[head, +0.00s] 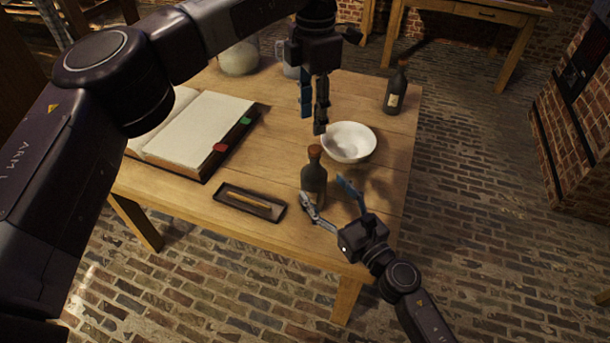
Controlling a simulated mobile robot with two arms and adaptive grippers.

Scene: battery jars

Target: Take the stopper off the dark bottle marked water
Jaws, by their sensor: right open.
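A dark bottle (315,181) with a brown cork stopper (315,152) stands upright near the table's front right edge. Its label is mostly hidden, so I cannot read it. My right gripper (325,192) is open; one fingertip is in front of the bottle's lower part, the other to its right. I cannot tell whether they touch it. My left gripper (313,124) hangs above the table, fingers down, above and behind the stopper. I see nothing between its fingers. A second dark bottle (396,92) with a pale label and a stopper stands at the back right; its writing is too small to read.
A white bowl (349,143) stands just behind the nearer bottle. A dark tray (232,206) with a thin stick lies to its left. An open book (187,128) and a glass jar (240,58) are farther left and back. Bare wooden table (385,170) shows right of the bowl.

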